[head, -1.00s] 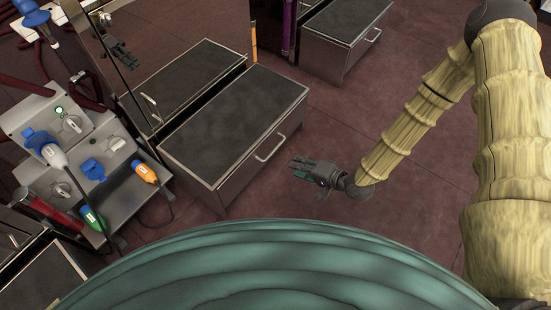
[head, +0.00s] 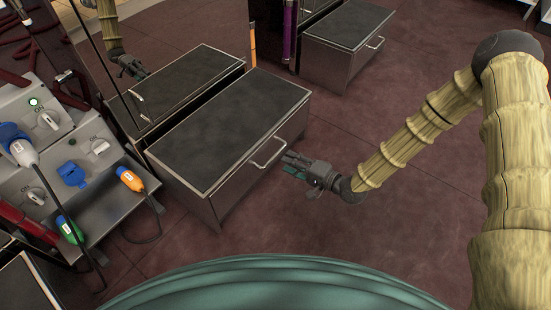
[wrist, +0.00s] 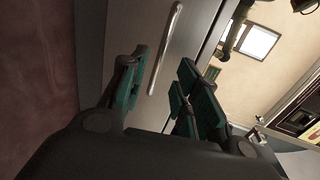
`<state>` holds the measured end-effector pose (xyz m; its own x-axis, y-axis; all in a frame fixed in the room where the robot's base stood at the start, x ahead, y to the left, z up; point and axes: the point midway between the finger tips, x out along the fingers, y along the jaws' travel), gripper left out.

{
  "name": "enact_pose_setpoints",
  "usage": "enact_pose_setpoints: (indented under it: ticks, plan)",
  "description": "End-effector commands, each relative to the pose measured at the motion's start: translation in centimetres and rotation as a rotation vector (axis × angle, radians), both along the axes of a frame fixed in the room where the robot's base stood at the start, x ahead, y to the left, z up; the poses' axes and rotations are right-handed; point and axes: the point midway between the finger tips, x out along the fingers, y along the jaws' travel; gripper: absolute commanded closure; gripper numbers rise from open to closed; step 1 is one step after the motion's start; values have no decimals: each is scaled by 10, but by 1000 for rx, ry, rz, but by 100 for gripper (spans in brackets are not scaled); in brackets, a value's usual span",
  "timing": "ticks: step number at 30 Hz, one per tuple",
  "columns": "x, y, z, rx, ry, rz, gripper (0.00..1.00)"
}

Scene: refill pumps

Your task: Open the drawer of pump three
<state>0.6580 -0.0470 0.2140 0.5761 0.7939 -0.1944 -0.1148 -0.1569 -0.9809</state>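A low dark-topped drawer unit (head: 232,125) with metal sides stands left of centre in the head view. Its front panel (wrist: 137,37) fills much of the wrist view, and the drawer looks shut. A silver bar handle (head: 268,153) runs along that front; it also shows in the wrist view (wrist: 165,48). My gripper (head: 290,165) is just in front of the handle, at its lower right in the head view. In the wrist view my gripper (wrist: 160,88) has its fingers spread apart with nothing between them; the handle lies beyond the fingertips. No pump number is readable.
A grey panel with switches and sockets (head: 60,150) stands at the left, with an orange plug (head: 131,180) and hanging cables. Another drawer unit (head: 345,45) stands at the back. A glossy panel behind the near unit reflects it. The floor at right is clear.

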Motion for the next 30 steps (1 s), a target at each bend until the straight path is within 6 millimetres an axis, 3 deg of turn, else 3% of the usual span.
enact_pose_setpoints:
  ticks: [12,26,27,30]
  plan:
    - [35,49,-14,0,-2,1,69]
    - [41,57,-14,0,0,-1,69]
    - [41,57,-14,0,0,-1,71]
    - [41,57,-14,0,0,-1,89]
